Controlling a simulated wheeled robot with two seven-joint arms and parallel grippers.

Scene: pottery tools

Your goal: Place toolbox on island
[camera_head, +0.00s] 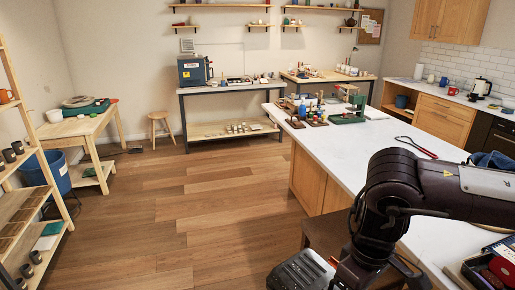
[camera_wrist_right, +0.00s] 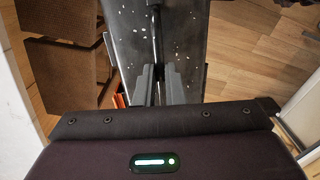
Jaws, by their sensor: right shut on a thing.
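The toolbox (camera_head: 300,272) is a dark box at the bottom of the head view, low beside the near end of the island (camera_head: 345,155). In the right wrist view the toolbox (camera_wrist_right: 186,40) has a dark, speckled top with a bar-like handle. My right gripper (camera_wrist_right: 157,88) is shut on this handle. In the head view my right arm hides its fingers and part of the box. The island has a white top and wooden sides. My left gripper is not in view.
Pottery tools and small racks (camera_head: 315,108) stand on the island's far end. A red tool (camera_head: 416,147) lies nearer. Boxes (camera_head: 490,270) sit at the near right. A brown seat-like piece (camera_head: 327,233) stands by the island. The middle of the island top looks clear.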

